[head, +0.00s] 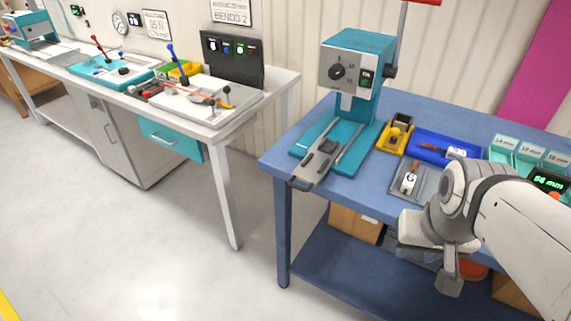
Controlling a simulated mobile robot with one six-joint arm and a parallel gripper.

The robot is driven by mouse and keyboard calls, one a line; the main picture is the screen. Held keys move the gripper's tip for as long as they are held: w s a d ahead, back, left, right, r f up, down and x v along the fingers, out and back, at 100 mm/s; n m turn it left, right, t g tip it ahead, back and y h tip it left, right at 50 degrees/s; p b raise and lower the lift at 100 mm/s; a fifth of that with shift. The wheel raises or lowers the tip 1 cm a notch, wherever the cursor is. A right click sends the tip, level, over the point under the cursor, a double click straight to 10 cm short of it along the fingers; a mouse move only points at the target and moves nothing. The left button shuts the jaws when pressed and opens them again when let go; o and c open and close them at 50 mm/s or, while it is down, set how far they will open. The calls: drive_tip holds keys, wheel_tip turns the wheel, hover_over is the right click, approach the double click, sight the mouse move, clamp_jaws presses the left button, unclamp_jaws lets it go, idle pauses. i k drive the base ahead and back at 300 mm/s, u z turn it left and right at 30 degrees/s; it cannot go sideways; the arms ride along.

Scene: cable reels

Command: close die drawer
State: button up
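A teal press (357,60) stands on the blue workbench. A grey slide like a drawer (318,165) sticks out of its teal base toward me, and its front end reaches the bench's front edge. A teal drawer front (170,139) with a pale handle shows under the white bench at left; how far it is pulled out is hard to tell. I cannot tell which of the two is the die drawer. My gripper (432,262) is at lower right, in front of the blue bench and away from both. Its finger opening is not clear.
The blue bench (410,128) carries a yellow bin (396,136), a blue tray (444,147), a grey tray (402,190) and teal boxes (502,146). Cardboard boxes (355,225) sit on its lower shelf. Open floor (150,255) lies in front at left.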

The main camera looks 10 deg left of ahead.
sight(312, 170)
drive_tip(key=u, duration=0.65)
drive_tip(key=i, duration=0.65)
drive_tip(key=u, duration=0.8)
drive_tip(key=k, duration=0.75)
drive_tip(key=z, duration=0.25)
drive_tip(key=i, duration=0.5)
